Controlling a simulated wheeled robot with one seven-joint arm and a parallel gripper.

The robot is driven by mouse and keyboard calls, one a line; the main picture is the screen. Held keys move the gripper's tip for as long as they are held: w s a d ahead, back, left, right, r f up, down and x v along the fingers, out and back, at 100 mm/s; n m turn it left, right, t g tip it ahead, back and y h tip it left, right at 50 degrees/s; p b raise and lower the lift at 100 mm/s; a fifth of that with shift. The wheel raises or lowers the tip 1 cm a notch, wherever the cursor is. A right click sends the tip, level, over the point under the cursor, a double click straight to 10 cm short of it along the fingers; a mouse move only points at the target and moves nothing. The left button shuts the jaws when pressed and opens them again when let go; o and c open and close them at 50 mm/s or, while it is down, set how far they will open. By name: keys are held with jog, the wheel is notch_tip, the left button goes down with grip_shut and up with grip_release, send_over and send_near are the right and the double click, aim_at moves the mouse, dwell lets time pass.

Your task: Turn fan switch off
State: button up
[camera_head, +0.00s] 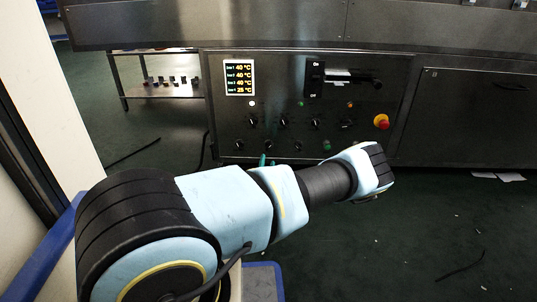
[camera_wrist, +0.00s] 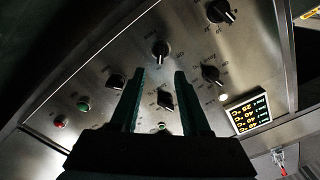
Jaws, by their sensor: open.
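The control panel (camera_head: 285,85) is a steel front with a temperature display, lamps and two rows of black rotary knobs. One black knob (camera_wrist: 165,100) shows between the fingers, and another knob (camera_wrist: 161,50) lies just beyond the fingertips. Contact with either cannot be judged. In the head view my arm hides most of the gripper, low in front of the panel.
More knobs (camera_wrist: 116,81) (camera_wrist: 211,75) sit on both sides of the fingers. A large black On/Off handle (camera_head: 350,78) and a red emergency button (camera_head: 381,121) stick out at the panel's right. A low steel table (camera_head: 150,90) stands left. The green floor at right is mostly clear.

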aim_at(269, 148)
jog(key=w+b, duration=0.1)
jog(key=w, duration=0.2)
jog(key=w+b, duration=0.1)
jog(key=w, duration=0.2)
jog(key=w+d+b, duration=0.1)
jog(key=w+b, duration=0.1)
jog(key=w, duration=0.1)
jog(key=shift+w+f, duration=0.1)
jog(key=shift+w, duration=0.05)
jog(key=shift+w+d, duration=0.1)
jog(key=shift+w, duration=0.35)
grip_shut()
